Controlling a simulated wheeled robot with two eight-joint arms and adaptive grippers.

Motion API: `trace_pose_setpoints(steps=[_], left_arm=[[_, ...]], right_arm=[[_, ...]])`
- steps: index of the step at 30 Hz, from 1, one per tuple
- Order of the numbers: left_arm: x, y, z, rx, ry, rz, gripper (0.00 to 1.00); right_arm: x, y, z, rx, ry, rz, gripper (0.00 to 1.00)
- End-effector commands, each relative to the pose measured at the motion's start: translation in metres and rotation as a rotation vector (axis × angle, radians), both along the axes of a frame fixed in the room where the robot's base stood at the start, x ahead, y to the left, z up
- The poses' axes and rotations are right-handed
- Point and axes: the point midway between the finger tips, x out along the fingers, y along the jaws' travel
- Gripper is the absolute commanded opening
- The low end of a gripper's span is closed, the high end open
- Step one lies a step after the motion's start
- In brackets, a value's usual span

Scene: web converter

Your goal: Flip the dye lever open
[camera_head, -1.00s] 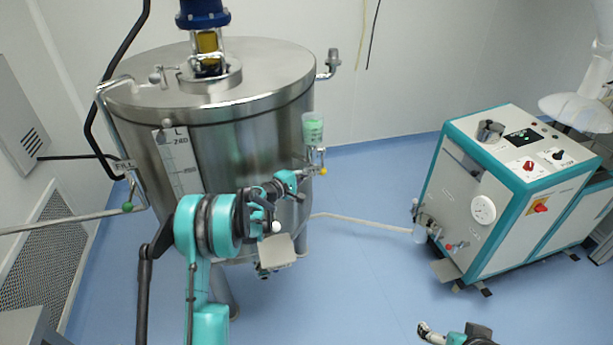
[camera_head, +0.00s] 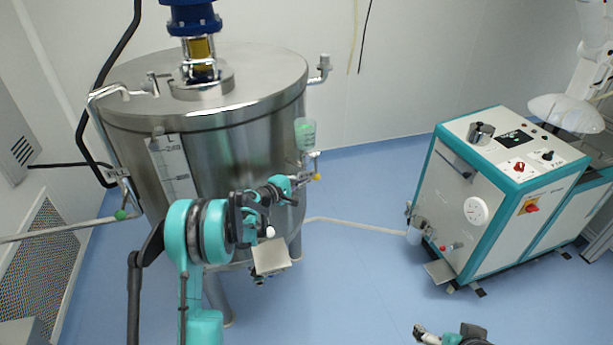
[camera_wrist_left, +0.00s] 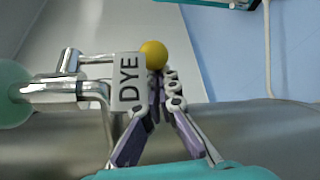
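The dye lever ends in a yellow ball knob (camera_head: 316,177), low on the right side of the steel tank under a green dye vial (camera_head: 305,133). In the left wrist view the yellow knob (camera_wrist_left: 154,55) sits just beyond my left fingertips, beside the DYE tag (camera_wrist_left: 129,81). My left gripper (camera_head: 300,180) is at the lever; it also shows in the left wrist view (camera_wrist_left: 160,83). Its fingers converge, with tips nearly together. The lever's stem is hidden, so I cannot tell whether it is between them. My right gripper (camera_head: 428,334) shows only partly at the bottom edge.
The steel tank (camera_head: 245,130) stands close behind my left arm. Metal pipework (camera_wrist_left: 75,90) lies left of my fingers in the wrist view. A white and teal machine (camera_head: 465,235) stands at the right, joined to the tank by a pale hose (camera_head: 350,222).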

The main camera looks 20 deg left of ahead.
Motion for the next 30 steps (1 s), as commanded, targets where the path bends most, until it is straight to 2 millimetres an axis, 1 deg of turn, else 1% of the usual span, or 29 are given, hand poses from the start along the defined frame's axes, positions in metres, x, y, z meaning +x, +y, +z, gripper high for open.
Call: trace_pose_setpoints(steps=[5, 14, 23, 30], left_arm=[[-0.007, -0.006, 0.002, -0.05, 0.074, -0.002, 0.0], [-0.027, -0.019, 0.007, -0.2, 0.3, -0.003, 0.0], [-0.046, -0.032, 0.017, -0.361, 0.537, -0.002, 0.0], [-0.059, -0.041, 0.03, -0.491, 0.726, -0.001, 0.0]], right_arm=[[0.0, 0.0, 0.006, 0.0, 0.0, 0.0, 0.9], [0.0, 0.0, 0.02, 0.0, 0.0, 0.0, 0.9], [0.0, 0.0, 0.036, 0.0, 0.0, 0.0, 0.9], [0.0, 0.0, 0.048, 0.0, 0.0, 0.0, 0.9]])
